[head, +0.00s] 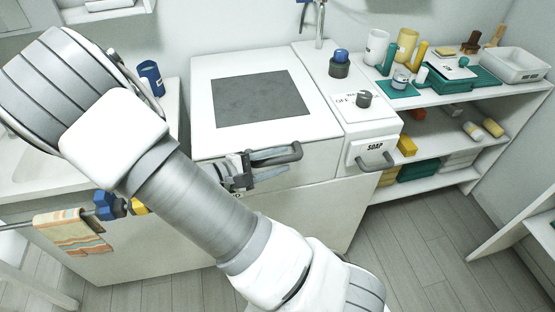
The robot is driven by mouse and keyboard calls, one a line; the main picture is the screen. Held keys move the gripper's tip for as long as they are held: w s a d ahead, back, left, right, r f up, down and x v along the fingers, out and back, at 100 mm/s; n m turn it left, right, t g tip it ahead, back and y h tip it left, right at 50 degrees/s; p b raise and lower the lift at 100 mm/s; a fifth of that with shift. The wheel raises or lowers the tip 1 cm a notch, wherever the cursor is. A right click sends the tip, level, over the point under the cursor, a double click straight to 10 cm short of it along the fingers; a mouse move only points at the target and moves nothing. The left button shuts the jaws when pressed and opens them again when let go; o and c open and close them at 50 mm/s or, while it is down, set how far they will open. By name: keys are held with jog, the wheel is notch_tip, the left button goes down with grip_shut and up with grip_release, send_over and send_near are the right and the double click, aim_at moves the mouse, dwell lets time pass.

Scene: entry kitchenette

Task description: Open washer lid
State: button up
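The white washer (318,118) stands against the back wall. Its lid (203,90) has a dark grey window panel and lies flat and closed. A dark grey bar handle (296,153) sticks out at the lid's front edge. My gripper (276,164) is at the front of the washer, at the left part of this handle. Its two bluish fingers point right and look spread apart, one above the other. The view does not show whether they touch the bar. My arm covers the washer's lower left front.
Right of the lid is a panel with a grey knob (364,98), a dark jar with a blue lid (340,63) and a soap drawer (370,153). A loaded shelf (470,95) stands right. A towel (73,232) hangs left. Floor at front right is clear.

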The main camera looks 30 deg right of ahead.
grip_shut()
dwell(1.2)
